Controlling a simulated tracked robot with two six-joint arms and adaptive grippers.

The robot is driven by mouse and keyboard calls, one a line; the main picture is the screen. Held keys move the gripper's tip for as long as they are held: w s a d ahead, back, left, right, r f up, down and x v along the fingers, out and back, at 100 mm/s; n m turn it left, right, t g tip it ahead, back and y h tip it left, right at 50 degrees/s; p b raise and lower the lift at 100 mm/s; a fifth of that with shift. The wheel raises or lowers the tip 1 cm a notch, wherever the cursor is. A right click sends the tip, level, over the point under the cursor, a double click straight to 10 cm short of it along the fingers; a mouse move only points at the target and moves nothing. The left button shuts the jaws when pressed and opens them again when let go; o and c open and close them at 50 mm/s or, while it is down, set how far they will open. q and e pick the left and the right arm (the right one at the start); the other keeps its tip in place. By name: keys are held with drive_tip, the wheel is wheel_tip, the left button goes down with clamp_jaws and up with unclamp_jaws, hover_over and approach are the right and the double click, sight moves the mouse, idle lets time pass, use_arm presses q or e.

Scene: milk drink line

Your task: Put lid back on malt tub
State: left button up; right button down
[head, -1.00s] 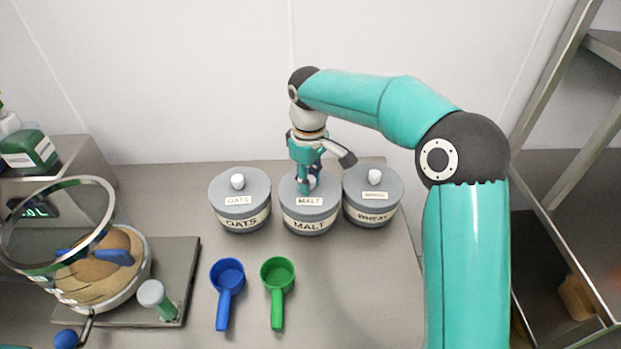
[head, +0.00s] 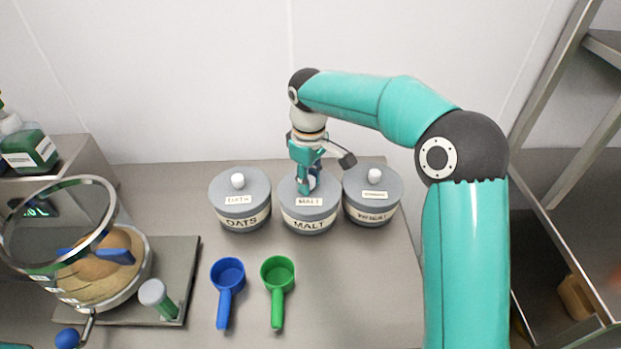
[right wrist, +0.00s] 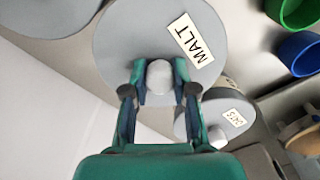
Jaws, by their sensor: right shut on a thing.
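The malt tub (head: 308,222) stands in the middle of a row of three grey tubs, with its grey MALT lid (head: 310,202) sitting on top. My right gripper (head: 308,188) comes down from above onto the lid's white knob. In the right wrist view, my right gripper (right wrist: 159,88) has its two fingers closed on either side of the round white knob (right wrist: 159,76). The lid (right wrist: 130,40) looks level on the tub in the head view; I cannot tell whether it is fully seated. My left gripper is not in view.
The oats tub (head: 241,215) stands close on the left and the wheat tub (head: 371,210) close on the right, both lidded. A blue scoop (head: 227,275) and a green scoop (head: 277,275) lie in front. A bowl on a scale (head: 185,255) stands at left.

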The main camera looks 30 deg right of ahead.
idle(0.4)
drive_tip(key=c, duration=0.8)
unclamp_jaws()
drive_tip(key=shift+c, duration=0.2)
drive_tip(key=o, duration=0.5)
drive_tip(key=shift+r+p, duration=3.25)
drive_tip(key=shift+r, duration=0.3)
